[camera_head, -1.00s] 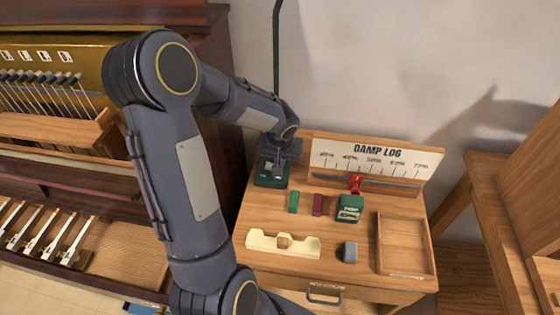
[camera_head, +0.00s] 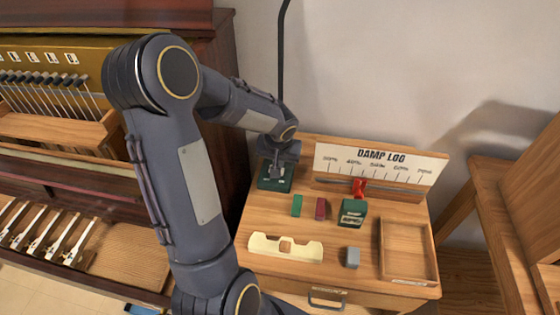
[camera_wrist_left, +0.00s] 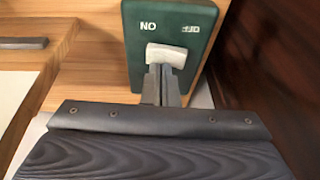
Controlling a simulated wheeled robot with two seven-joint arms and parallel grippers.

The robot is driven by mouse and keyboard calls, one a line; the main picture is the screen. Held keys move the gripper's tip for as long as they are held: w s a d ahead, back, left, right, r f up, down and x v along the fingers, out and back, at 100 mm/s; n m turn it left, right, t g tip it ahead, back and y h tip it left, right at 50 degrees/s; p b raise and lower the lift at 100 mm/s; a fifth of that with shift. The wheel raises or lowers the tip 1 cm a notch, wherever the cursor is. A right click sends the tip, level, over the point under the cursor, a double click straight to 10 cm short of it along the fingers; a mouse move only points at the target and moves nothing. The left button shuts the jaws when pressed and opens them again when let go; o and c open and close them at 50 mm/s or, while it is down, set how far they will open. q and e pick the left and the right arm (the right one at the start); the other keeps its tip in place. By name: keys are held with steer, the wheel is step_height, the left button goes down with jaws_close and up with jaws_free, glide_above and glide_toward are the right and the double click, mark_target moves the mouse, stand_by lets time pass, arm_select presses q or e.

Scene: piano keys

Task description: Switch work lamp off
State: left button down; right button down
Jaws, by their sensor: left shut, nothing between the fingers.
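The work lamp's green switch box (camera_head: 272,184) sits at the back left of the small wooden desk, by a dark lamp pole (camera_head: 283,60). In the left wrist view the green box (camera_wrist_left: 135,60) carries upside-down ON and OFF labels, ON at left and OFF at right. A pale switch lever (camera_wrist_left: 168,54) lies below them; I cannot tell which way it is set. My left gripper (camera_head: 276,172) is shut and empty over the box. Its fingertips (camera_wrist_left: 161,80) are at the lever's near edge; contact is unclear. My right gripper is out of view.
The desk holds green and dark red blocks (camera_head: 320,208), a green box (camera_head: 352,212), a cream holder (camera_head: 286,248), a grey block (camera_head: 352,257) and an empty tray (camera_head: 408,278). A DAMP LOG board (camera_head: 378,166) stands behind. An open piano (camera_head: 60,170) stands at left.

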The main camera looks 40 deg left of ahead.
arm_select(q)
steer(key=r+p, duration=0.2)
steer(key=r, duration=0.1)
steer(key=r+p, duration=0.1)
steer(key=r, duration=0.1)
steer(key=shift+w+d, duration=0.25)
steer(key=shift+d, duration=0.05)
steer(key=d+b+v, duration=0.1)
steer(key=v, duration=0.8)
steer(key=shift+d, duration=0.2)
steer(key=shift+f, duration=0.1)
